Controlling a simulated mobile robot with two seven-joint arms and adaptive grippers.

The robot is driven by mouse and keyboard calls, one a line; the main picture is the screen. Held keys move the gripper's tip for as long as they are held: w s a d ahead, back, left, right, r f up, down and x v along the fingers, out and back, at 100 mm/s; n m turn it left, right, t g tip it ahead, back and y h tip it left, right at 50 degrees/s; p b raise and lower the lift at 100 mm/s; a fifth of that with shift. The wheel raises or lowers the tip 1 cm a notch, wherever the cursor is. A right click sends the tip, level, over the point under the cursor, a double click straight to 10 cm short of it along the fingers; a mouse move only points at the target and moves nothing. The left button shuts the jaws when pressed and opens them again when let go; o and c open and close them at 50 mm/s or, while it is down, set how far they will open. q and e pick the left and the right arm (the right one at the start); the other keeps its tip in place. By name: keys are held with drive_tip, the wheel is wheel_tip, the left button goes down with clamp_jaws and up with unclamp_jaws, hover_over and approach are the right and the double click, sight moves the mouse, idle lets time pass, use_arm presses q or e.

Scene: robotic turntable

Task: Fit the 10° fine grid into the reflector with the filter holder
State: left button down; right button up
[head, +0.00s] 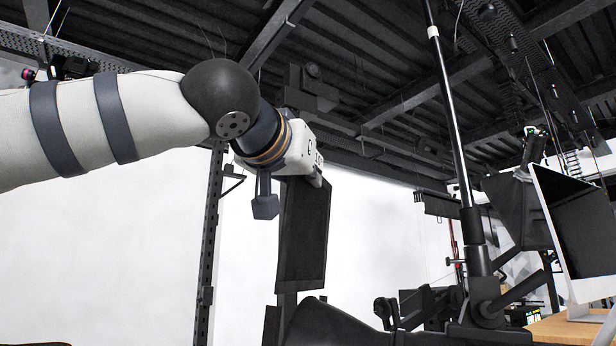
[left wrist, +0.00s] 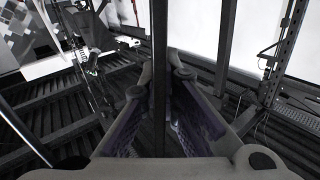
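My left gripper (head: 310,183) is up in the middle of the head view, its fingers mostly hidden. A flat black panel (head: 302,235) hangs directly below it, roughly upright. In the left wrist view a thin dark bar (left wrist: 160,40), which looks like the panel edge-on, runs between the two fingers of the gripper (left wrist: 160,75), with the fingertips close against both sides. I cannot make out a honeycomb, so I cannot be sure that the panel is the grid. A dark flared shape (head: 335,325) below the panel may be the reflector; its opening is not seen. My right gripper is not in view.
A black stand pole (head: 455,130) with clamps (head: 485,300) rises right of the panel. A monitor (head: 580,225) stands on a wooden desk (head: 570,328) at the far right. A slotted upright (head: 208,250) stands left of the panel. White backdrop lies behind.

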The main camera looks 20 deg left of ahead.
sight(296, 292)
use_arm(q)
drive_tip(key=shift+a+f, duration=0.25)
drive_tip(key=shift+f, duration=2.5)
drive_tip(key=shift+a+f, duration=0.3)
drive_tip(key=shift+f, duration=2.45)
drive_tip(key=shift+a+f, duration=0.25)
drive_tip(key=shift+f, duration=2.6)
drive_tip(key=c, duration=1.7)
unclamp_jaws()
drive_tip(key=shift+f, duration=0.15)
